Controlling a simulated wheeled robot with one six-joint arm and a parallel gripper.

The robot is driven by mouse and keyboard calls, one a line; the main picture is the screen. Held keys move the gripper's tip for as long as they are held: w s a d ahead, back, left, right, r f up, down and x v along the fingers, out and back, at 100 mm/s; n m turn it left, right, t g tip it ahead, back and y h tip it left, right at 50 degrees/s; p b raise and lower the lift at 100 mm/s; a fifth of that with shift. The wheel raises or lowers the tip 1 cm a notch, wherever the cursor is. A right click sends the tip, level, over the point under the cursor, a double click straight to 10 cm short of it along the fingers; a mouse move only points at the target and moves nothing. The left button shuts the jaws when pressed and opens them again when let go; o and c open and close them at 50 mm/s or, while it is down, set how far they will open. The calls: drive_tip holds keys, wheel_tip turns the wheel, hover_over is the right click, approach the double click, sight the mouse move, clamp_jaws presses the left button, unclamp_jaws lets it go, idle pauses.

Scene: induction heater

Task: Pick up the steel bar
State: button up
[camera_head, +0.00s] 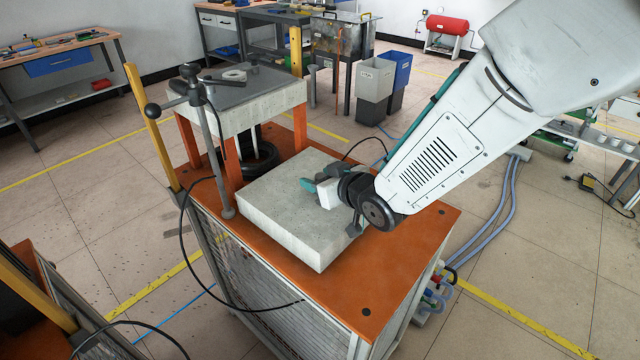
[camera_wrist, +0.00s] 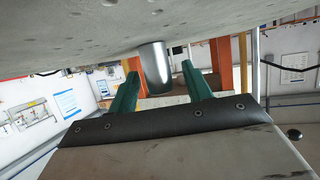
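The steel bar (camera_wrist: 154,66) is a short grey cylinder in the wrist view, standing on the concrete slab (camera_wrist: 75,35), which fills the top of that upside-down picture. My gripper (camera_wrist: 160,70) has its two green fingers apart, with the bar showing between their tips, nearer the left finger. I cannot tell whether the bar is fully between the fingers or a little beyond them. In the head view my gripper (camera_head: 318,180) is low over the slab (camera_head: 280,220). I cannot make out the bar there; the gripper seems to hide it.
The slab lies on an orange-topped cart (camera_head: 400,250). Left of it stand a raised stone-topped platform (camera_head: 270,95) on orange legs and a thin metal post (camera_head: 215,150) with a ball-ended arm. Black cables run over the cart. The cart top's right part is bare.

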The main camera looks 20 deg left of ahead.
clamp_jaws()
drive_tip(key=shift+r, duration=0.1)
